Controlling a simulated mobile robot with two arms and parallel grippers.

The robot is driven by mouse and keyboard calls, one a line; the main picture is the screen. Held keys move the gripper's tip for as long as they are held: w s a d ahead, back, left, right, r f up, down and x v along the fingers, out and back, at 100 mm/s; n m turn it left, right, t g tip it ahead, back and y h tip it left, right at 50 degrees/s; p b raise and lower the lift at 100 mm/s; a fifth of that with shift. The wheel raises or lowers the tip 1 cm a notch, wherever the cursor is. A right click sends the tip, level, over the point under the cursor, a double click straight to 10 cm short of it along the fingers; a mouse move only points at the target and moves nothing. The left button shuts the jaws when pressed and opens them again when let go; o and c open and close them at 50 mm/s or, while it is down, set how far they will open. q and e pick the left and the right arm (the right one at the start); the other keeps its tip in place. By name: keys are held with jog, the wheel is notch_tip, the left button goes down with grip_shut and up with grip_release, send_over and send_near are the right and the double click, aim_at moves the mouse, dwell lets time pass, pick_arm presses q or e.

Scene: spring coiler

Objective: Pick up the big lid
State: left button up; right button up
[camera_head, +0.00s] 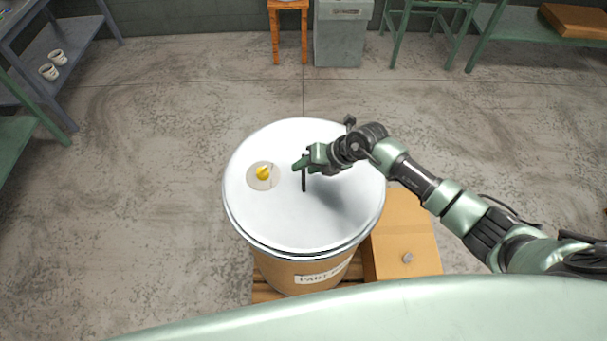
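The big lid (290,222) is a wide, round, white disc lying flat on top of a brown drum (275,268). A smaller beige disc with a yellow knob (263,173) sits on its left part. My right gripper (302,172) is over the middle of the lid, just right of the yellow knob and apart from it. A dark upright piece shows at its tip. I cannot tell whether it touches the lid or how far the fingers are apart. The far right part of the lid is partly hidden by my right arm. My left gripper is not in view.
The drum stands on a wooden pallet (266,293), with a cardboard box (405,230) to its right. A shelf with white cups (57,57) is at the upper left. An orange stool (289,5) and a grey bin (340,35) stand at the back. The floor left of the drum is clear.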

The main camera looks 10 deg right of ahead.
grip_shut()
jog(key=shift+s, duration=0.1)
dwell(1.2)
jog(key=shift+r, duration=0.1)
